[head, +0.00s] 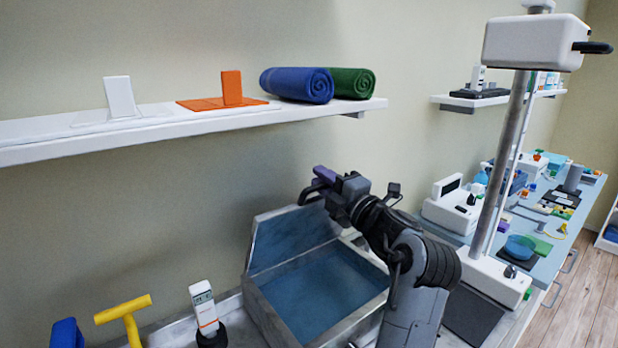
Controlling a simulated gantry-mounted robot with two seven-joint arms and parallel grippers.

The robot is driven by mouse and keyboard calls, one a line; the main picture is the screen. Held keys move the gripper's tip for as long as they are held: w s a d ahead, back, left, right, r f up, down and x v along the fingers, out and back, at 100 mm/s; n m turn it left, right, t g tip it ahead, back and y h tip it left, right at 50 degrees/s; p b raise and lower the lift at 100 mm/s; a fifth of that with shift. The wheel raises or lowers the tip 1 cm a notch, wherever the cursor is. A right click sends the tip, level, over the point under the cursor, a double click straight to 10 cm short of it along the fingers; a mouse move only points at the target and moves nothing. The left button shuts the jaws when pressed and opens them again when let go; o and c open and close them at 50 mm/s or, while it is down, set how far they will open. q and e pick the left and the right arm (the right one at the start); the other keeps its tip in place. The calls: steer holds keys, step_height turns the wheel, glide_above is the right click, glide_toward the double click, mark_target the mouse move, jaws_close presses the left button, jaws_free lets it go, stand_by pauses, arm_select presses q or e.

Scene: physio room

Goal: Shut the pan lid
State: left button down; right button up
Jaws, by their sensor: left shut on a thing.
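The pan (262,308) is an open grey rectangular box with a blue inside, on the counter at the lower middle. Its lid (285,238) is a grey-rimmed blue panel, raised and leaning back along the far-left side of the pan. My left gripper (313,190) is at the upper right corner of the lid and is shut on it, as far as I can tell; the exact contact is small and partly hidden by the gripper. A purple part shows on top of the gripper. My arm covers the right side of the pan. My right gripper is not in view.
A wall shelf (190,122) with rolled towels (297,85) hangs above the pan. A white device with a metal column (505,165) stands to the right, beside a crowded counter.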

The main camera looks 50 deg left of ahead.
arm_select(q)
steer(key=shift+y, duration=0.8)
steer(key=b+v, duration=0.1)
steer(key=v, duration=0.3)
steer(key=shift+d+f+b, duration=0.2)
steer(key=shift+b, duration=0.2)
steer(key=c, duration=1.4)
jaws_free()
